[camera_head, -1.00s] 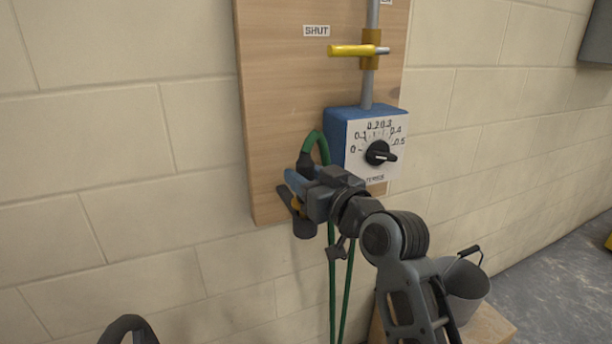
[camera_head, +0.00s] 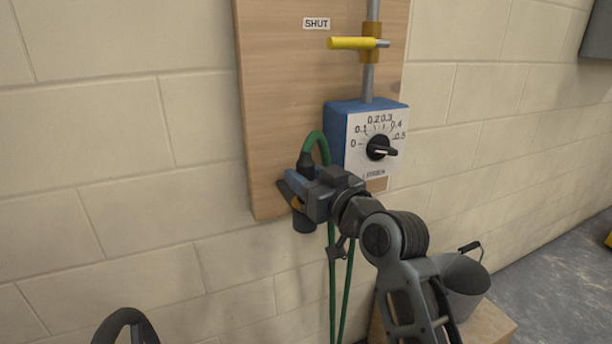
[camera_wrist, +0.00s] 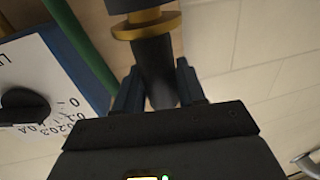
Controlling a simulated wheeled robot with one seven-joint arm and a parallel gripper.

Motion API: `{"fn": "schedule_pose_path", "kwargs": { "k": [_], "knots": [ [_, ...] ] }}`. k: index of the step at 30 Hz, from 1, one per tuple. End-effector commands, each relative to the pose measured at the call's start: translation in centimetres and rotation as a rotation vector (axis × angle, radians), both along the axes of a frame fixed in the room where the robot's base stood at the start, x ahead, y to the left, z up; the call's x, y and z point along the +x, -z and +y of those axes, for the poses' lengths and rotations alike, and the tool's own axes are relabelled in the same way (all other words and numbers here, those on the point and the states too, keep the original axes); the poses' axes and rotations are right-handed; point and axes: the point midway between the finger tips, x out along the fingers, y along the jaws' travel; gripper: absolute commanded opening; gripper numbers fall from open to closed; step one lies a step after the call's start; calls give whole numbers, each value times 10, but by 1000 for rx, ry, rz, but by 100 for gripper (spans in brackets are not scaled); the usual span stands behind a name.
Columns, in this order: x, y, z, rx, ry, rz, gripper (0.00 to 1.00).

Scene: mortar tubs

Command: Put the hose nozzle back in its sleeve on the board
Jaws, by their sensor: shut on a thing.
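My gripper (camera_head: 318,200) is shut on the hose nozzle (camera_head: 306,166), in front of the board's lower left edge. The nozzle is dark, with a green hose arching from its top. In the wrist view its dark body (camera_wrist: 156,65) lies between my fingers (camera_wrist: 160,92), with a brass ring (camera_wrist: 147,25) beyond them. A dark cylinder, seemingly the sleeve (camera_head: 303,222), shows just below my gripper at the wooden board (camera_head: 280,80). My gripper hides where nozzle and sleeve meet, so I cannot tell how far the nozzle is in.
A blue box (camera_head: 345,108) with a black dial (camera_head: 379,147) is close right of my gripper. A yellow lever (camera_head: 350,43) on a grey pipe is above it. Green hose (camera_head: 332,285) hangs below. A grey bucket (camera_head: 460,290) stands on a wooden block at lower right.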

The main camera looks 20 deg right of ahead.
Motion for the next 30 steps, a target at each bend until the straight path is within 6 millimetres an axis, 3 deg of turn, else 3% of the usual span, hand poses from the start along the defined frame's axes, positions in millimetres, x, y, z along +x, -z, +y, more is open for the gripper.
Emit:
{"fn": "schedule_pose_path", "kwargs": {
  "k": [13, 14, 23, 30],
  "knots": [
    [0, 2, 0, 0, 0, -2, 0],
    [0, 2, 0, 0, 0, -2, 42],
    [0, 2, 0, 0, -1, -1, 69],
    [-1, 4, 0, 0, -1, 1, 69]
  ]
}}
